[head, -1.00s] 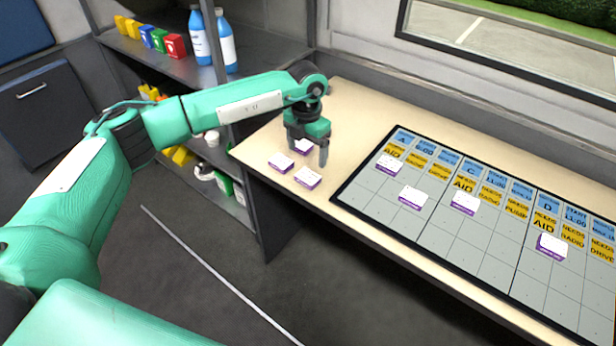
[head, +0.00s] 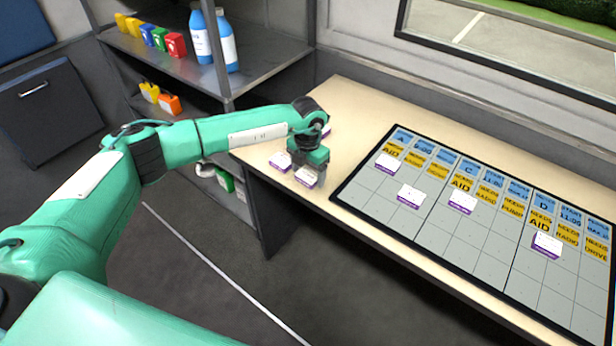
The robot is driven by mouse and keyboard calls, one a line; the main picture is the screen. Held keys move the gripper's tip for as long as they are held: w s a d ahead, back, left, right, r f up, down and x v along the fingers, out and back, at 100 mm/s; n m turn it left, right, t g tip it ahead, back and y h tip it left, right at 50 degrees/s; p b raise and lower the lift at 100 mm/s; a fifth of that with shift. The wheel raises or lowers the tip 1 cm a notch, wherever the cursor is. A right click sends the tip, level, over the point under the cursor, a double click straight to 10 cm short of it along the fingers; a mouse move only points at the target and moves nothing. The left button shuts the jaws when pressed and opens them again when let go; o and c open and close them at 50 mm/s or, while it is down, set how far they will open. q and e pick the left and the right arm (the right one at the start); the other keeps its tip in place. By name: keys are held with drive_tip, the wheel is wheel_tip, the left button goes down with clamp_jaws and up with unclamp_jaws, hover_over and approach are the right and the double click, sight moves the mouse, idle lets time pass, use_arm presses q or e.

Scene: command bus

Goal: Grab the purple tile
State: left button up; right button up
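Three loose white-topped tiles with purple sides are at the left end of the tan counter. The front-right tile (head: 306,178) sits under my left gripper (head: 308,172), whose fingers reach down at it. I cannot tell whether the fingers press on it. A second tile (head: 279,162) lies just to the left. The third tile (head: 327,132) is behind the gripper, mostly hidden. More purple-sided tiles lie on the grey board, such as one at its left (head: 387,163). My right gripper is not in view.
The gridded board (head: 360,192) with blue and yellow labels covers the right of the counter (head: 350,105). A metal shelf (head: 262,72) with blue bottles (head: 225,45) and coloured boxes (head: 150,38) stands behind my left arm. The window wall bounds the counter's back.

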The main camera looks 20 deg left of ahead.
use_arm(q)
drive_tip(key=c, duration=0.8)
drive_tip(key=shift+r, duration=0.1)
